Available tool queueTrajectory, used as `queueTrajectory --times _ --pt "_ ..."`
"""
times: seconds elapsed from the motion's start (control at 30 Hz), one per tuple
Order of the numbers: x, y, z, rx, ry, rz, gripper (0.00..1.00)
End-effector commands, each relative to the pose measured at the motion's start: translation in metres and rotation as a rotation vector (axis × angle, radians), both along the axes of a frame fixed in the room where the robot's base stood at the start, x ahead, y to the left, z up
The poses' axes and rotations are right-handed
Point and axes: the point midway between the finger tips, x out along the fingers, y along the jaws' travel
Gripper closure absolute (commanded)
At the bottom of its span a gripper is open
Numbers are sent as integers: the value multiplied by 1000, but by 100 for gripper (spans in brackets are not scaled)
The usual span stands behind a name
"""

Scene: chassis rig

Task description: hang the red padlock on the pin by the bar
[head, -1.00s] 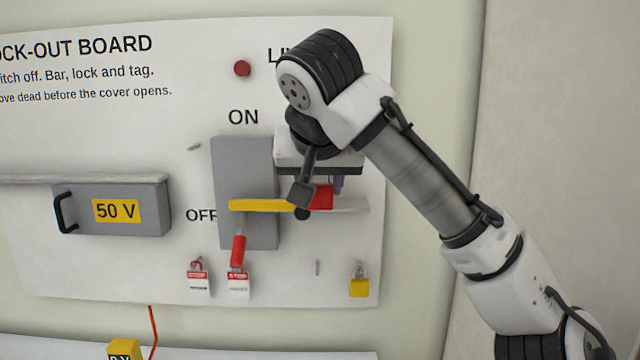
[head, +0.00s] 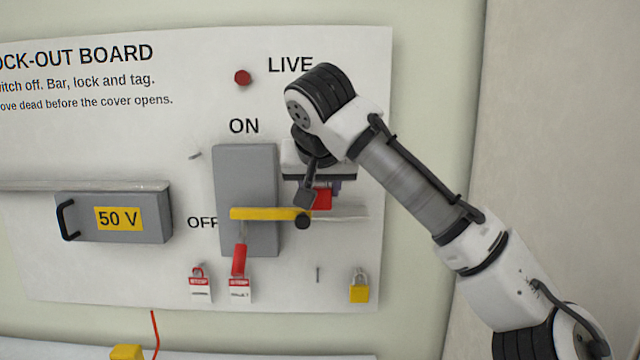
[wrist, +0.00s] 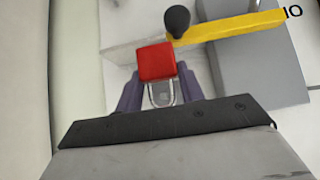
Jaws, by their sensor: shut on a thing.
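My gripper (wrist: 160,92) is shut on the red padlock (wrist: 157,62), with its purple fingers either side of the clear shackle. The red body points away from the palm. In the head view the padlock (head: 322,198) is just above the right end of the yellow bar (head: 262,213), in front of the board. The bar lies level across the grey switch box and also shows in the wrist view (wrist: 230,27). A black knob (head: 302,222) is at its right end, left of the padlock. I cannot make out a pin beside the bar; the gripper may hide it.
A pale ledge (head: 350,214) runs right of the bar, close to the padlock. The red switch handle (head: 239,261) hangs at OFF. Below are two red-and-white tags (head: 200,287), a bare peg (head: 318,274) and a yellow padlock (head: 359,290). A 50 V box (head: 115,218) is at left.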

Motion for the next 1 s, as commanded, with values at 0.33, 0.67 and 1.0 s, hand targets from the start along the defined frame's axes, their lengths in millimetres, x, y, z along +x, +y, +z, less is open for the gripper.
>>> queueTrajectory --times 0.33,0.67,1.0 --pt "19 1 -2 2 -1 2 87" --pt "27 0 -4 1 -2 0 87" --pt "27 0 -4 0 -2 0 87"
